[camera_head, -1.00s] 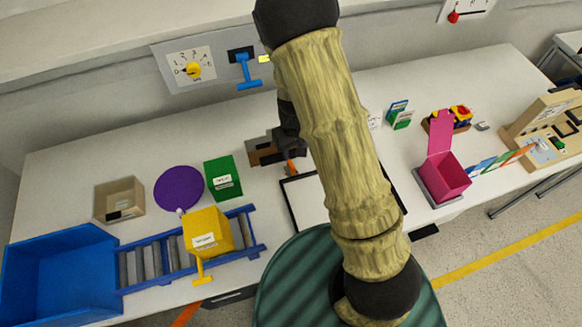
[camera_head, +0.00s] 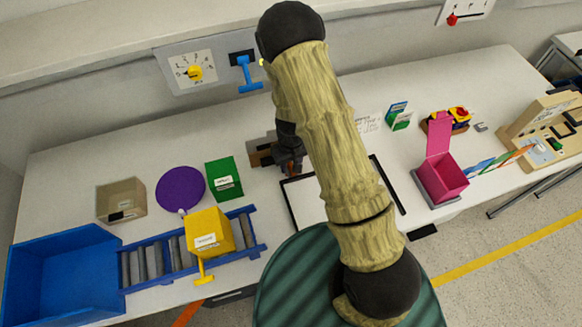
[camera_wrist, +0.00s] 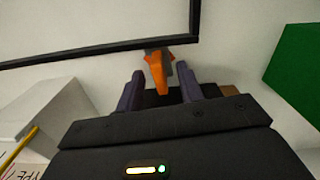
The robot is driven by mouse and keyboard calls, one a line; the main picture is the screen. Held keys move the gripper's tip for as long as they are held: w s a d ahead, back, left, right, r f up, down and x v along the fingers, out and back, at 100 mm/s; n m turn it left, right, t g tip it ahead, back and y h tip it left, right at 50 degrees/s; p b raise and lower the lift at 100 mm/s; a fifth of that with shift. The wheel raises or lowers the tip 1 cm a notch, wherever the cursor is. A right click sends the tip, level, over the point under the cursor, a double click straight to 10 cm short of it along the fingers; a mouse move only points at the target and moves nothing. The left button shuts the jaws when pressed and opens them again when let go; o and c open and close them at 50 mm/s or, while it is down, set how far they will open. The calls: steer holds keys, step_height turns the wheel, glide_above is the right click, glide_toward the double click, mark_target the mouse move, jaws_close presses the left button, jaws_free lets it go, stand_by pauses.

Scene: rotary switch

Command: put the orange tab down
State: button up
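The orange tab (camera_wrist: 157,72) shows in the wrist view, upright in the picture beside the black edge of a white board, with a small grey part next to it. My gripper (camera_wrist: 160,72) is open, with its two dark fingers on either side of the tab and gaps left between. I cannot tell how deep the tab sits between them. In the head view my gripper (camera_head: 291,166) points down near the board's upper left corner and mostly hides the tab.
The black-edged white board (camera_head: 303,203) lies right below my gripper. A brown and grey block (camera_head: 260,154) is close on the left, with a green box (camera_head: 223,179) beyond it. A wall panel with a yellow rotary knob (camera_head: 195,73) is behind.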

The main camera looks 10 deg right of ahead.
steer(key=shift+f, duration=0.5)
steer(key=shift+c, duration=0.3)
jaws_close()
